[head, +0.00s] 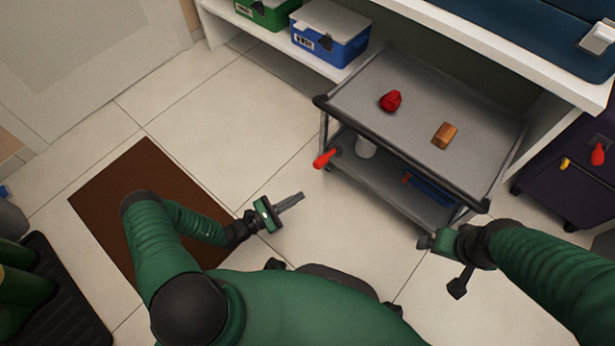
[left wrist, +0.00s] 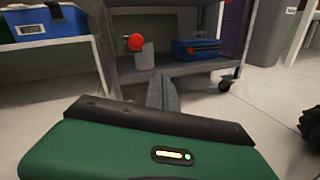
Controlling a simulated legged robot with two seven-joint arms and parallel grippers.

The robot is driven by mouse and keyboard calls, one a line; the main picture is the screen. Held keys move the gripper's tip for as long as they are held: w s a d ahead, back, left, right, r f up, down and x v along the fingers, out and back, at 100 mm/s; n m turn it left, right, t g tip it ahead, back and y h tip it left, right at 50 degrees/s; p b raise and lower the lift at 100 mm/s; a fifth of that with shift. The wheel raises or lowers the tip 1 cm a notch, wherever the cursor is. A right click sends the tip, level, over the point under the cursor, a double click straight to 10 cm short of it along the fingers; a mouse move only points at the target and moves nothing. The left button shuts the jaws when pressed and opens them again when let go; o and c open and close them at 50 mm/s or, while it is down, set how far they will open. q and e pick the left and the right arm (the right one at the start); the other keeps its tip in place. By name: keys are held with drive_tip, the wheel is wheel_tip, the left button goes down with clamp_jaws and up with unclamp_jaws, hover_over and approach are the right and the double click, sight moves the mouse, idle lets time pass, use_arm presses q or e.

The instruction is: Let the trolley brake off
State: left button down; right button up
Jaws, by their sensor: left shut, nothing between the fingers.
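The grey trolley (head: 350,93) stands ahead with its black push handle along the near edge. A red brake lever (head: 325,158) sticks out from the trolley's left end, below the top shelf. Its red knob also shows in the left wrist view (left wrist: 136,42). My left gripper (head: 301,197) is shut and empty, below and a little left of the lever, apart from it. In the left wrist view its closed fingers (left wrist: 162,88) point toward the trolley's lower shelf. My right gripper (head: 424,241) is near the trolley's front right corner; its fingers are too unclear to read.
A red item (head: 390,101) and an orange-brown block (head: 445,135) lie on the trolley's top. A white cylinder (left wrist: 145,57) and a blue box (left wrist: 195,49) are on its lower shelf. A dark cabinet (head: 565,165) stands right.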

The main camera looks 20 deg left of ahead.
use_arm(q)
drive_tip(key=w+a+f+n+t+y, duration=0.1)
drive_tip(key=a+f+n+t+y, duration=0.2)
drive_tip(key=n+y, duration=0.1)
drive_tip(key=w+d+r+b, duration=0.4)
drive_tip(key=w+b, duration=0.3)
drive_tip(key=w, duration=0.2)
drive_tip(key=shift+w+d+r, duration=0.15)
drive_tip(key=shift+w+d, duration=0.1)
drive_tip(key=shift+d, duration=0.1)
use_arm(e)
drive_tip(key=s+x, duration=0.1)
drive_tip(key=x, duration=0.6)
drive_tip(key=shift+f, duration=0.5)
drive_tip(key=shift+s+a, duration=0.1)
drive_tip(key=shift+s, duration=0.05)
